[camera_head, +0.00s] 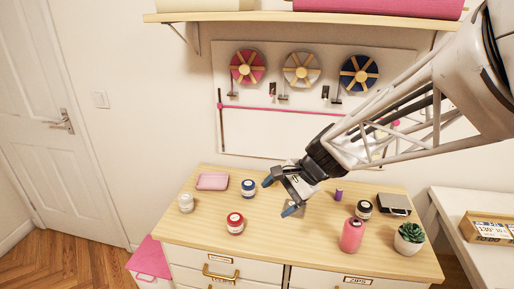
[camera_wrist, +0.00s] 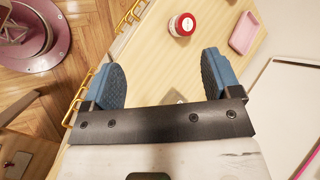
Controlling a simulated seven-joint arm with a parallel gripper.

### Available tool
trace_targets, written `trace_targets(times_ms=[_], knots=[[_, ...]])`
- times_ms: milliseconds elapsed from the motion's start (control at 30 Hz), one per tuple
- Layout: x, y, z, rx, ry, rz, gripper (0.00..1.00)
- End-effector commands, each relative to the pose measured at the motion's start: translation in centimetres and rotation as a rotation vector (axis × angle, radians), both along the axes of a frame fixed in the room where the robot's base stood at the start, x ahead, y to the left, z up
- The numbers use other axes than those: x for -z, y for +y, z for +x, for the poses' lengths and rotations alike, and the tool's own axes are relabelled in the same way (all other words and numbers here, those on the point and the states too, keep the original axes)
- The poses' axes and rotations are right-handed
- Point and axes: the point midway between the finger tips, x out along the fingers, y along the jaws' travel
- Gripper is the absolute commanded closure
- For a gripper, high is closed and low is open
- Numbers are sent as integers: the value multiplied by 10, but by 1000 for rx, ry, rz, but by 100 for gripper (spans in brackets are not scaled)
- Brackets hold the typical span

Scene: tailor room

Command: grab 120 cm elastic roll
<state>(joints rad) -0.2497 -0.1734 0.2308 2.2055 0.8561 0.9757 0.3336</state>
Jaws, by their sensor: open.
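Small round items with coloured bands stand on the wooden cabinet top (camera_head: 285,235): a red one (camera_head: 235,222), a blue one (camera_head: 248,187), a whitish one (camera_head: 186,202) and a black one (camera_head: 364,209). Their labels are too small to read, so I cannot tell which is the 120 cm elastic roll. My gripper (camera_head: 279,196) is open and empty above the cabinet top, right of the red and blue items. In the wrist view, the red item (camera_wrist: 182,25) lies beyond the open blue fingertips, apart from them.
A pink case (camera_head: 212,181) lies at the back left. A pink bottle (camera_head: 352,235), purple spool (camera_head: 338,194), black case (camera_head: 395,203) and potted plant (camera_head: 409,238) stand right. Reels hang on the wall board (camera_head: 265,130). The front middle of the top is clear.

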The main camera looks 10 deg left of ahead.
Motion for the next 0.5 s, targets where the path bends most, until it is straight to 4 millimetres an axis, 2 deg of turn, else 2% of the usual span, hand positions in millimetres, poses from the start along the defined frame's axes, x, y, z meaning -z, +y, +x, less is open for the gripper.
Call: trace_targets(times_ms=[33, 500], knots=[[7, 13, 8, 19, 32, 21, 17], [62, 130, 74, 242, 330, 219, 17]])
